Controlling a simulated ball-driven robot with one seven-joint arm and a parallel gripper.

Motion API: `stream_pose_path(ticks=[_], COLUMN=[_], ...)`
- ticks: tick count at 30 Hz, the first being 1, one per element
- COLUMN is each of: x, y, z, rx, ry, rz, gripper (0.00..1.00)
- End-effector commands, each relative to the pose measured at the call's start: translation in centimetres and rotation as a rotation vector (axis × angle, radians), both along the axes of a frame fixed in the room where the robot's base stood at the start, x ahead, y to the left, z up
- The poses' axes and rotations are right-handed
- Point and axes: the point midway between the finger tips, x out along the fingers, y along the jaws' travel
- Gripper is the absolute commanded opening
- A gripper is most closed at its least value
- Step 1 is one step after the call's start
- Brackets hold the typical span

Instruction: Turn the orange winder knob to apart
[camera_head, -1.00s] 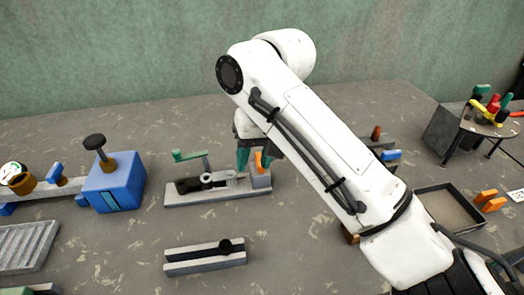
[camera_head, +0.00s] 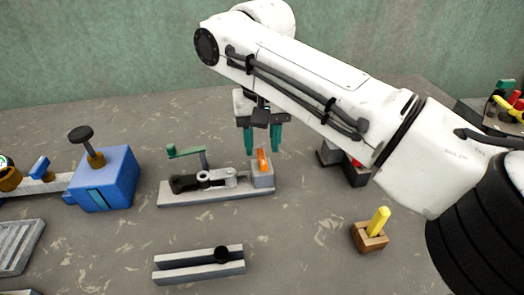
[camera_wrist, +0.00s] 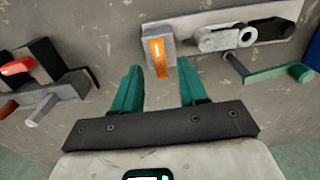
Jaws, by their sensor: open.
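The orange winder knob (camera_head: 262,160) stands upright on a grey block at the right end of a light grey base (camera_head: 215,196). The base also carries a black and grey linkage (camera_head: 205,181) and a green crank (camera_head: 186,152). My gripper (camera_head: 263,150) is open and empty, with its two green fingers pointing down just behind and above the knob. In the wrist view, the orange knob (camera_wrist: 159,57) lies beyond the fingertips, between their lines, apart from both fingers. The winder's linkage (camera_wrist: 232,38) and green crank (camera_wrist: 270,73) lie to the right there.
A blue box with a black knob (camera_head: 105,180) stands left. A grey slotted rail (camera_head: 200,264) lies in front. A wooden block with a yellow peg (camera_head: 378,222) stands front right. A grey device with a red part (camera_wrist: 18,66) is beside the winder.

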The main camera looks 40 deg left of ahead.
Motion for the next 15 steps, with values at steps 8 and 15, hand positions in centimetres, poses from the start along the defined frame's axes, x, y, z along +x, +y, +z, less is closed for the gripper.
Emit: stream_pose_path(ticks=[8, 15], x=[0.0, 0.0], y=[0.0, 0.0], z=[-2.6, -2.9], rx=[0.001, 0.002], ry=[-0.002, -0.001], rz=[0.0, 0.0], gripper=[0.43, 0.43])
